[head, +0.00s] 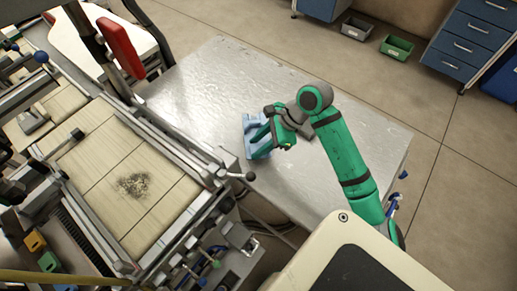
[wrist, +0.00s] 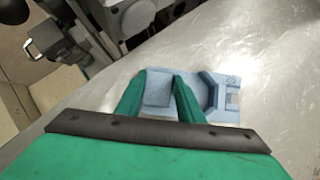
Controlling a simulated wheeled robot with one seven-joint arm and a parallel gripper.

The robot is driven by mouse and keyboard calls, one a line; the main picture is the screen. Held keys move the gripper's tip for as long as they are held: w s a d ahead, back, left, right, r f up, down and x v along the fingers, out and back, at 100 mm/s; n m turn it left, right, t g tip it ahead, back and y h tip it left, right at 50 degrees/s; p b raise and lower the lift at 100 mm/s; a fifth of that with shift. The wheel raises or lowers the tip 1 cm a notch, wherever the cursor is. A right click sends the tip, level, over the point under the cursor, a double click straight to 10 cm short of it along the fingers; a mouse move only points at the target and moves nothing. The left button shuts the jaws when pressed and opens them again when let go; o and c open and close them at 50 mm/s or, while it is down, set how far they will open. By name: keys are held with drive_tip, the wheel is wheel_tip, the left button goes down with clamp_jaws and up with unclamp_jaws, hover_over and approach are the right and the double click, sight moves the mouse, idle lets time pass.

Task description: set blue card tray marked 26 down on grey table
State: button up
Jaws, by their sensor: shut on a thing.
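In the wrist view the light blue tray (wrist: 232,98) lies across and past my green fingers. My fingers hide part of the tray.
A machine with a tiled bed (head: 120,175) and metal rails stands along the table's left side, with a knob (head: 250,177) near the tray. The table is bare behind and right of the tray. Grey and green bins (head: 397,47) and blue drawers (head: 470,40) are farther back.

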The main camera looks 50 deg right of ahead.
drive_tip(key=shift+f, duration=1.4)
drive_tip(key=o, duration=1.2)
drive_tip(key=shift+f, duration=0.1)
drive_tip(key=v, duration=1.2)
